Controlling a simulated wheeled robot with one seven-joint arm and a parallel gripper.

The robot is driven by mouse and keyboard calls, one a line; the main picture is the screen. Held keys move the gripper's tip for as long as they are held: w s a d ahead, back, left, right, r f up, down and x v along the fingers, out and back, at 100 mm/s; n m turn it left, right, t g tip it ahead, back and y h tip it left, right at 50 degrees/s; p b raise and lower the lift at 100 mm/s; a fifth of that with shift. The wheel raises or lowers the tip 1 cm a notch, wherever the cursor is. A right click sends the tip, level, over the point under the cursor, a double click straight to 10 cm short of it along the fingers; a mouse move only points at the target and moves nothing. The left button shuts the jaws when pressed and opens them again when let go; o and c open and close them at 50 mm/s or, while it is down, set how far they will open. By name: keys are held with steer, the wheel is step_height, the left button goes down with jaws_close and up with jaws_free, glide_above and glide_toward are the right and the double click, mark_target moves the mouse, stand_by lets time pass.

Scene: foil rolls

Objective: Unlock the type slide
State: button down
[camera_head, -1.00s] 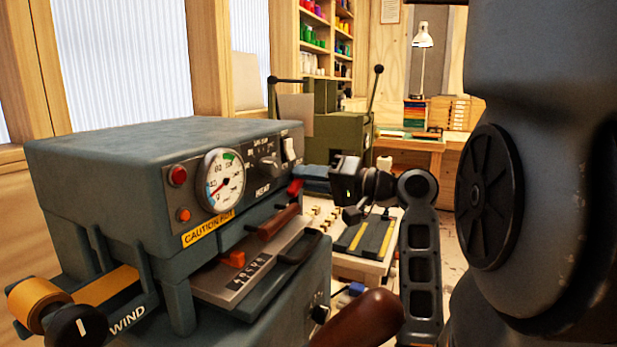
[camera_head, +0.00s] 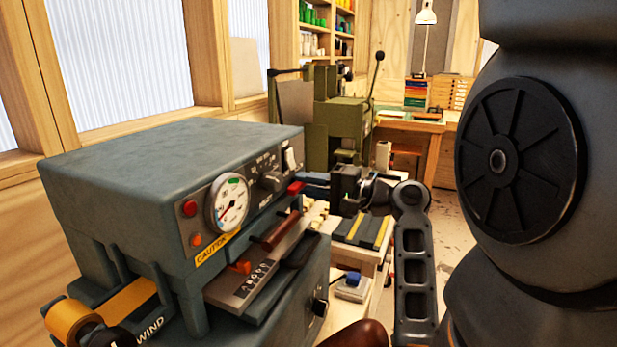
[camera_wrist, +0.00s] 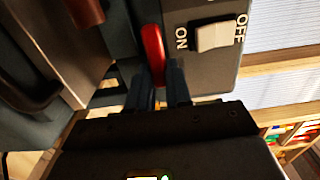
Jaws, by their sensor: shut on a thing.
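The grey foil machine stands at the left in the head view. Its type slide (camera_head: 262,278) is a metal tray with raised characters, under the heating head. The lever's lower end is hidden between the fingers.
An ON/OFF switch (camera_wrist: 212,36) sits close beside the lever. A red-brown grip (camera_head: 281,232) juts out above the slide. The dial (camera_head: 227,203) is on the front panel. A green machine (camera_head: 345,120) and a bench stand behind.

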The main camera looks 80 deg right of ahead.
stand_by(0.4)
steer(key=c, duration=1)
jaws_free()
steer(key=shift+c, duration=0.2)
steer(key=b+v, duration=0.1)
steer(key=v, duration=0.6)
steer(key=shift+s+b, duration=0.4)
steer(key=shift+w, duration=0.1)
